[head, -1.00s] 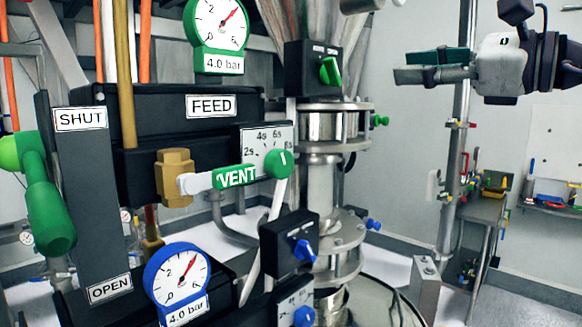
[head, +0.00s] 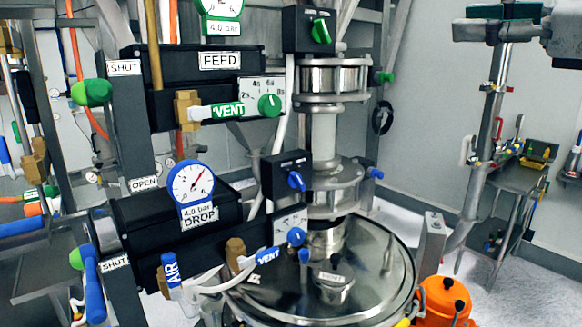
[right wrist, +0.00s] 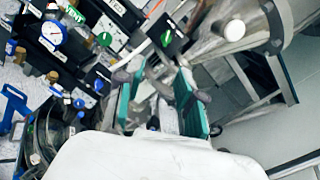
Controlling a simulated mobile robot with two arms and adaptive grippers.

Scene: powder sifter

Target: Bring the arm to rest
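My right gripper (head: 487,20) is at the top right of the head view, in the air and apart from the sifter panels. In the right wrist view its two green-padded fingers (right wrist: 160,102) stand apart with nothing held between them. My left gripper is not in view. The black FEED panel (head: 212,85) has a green handle (head: 95,92) beside its SHUT label. The black DROP panel (head: 150,222) below has a blue handle (head: 94,298) by another SHUT label.
A steel column (head: 325,140) stands above a round lidded vessel (head: 375,270). An orange container (head: 442,302) stands to its lower right. A steel side table (head: 520,175) is at the right. Open floor shows between the vessel and that table.

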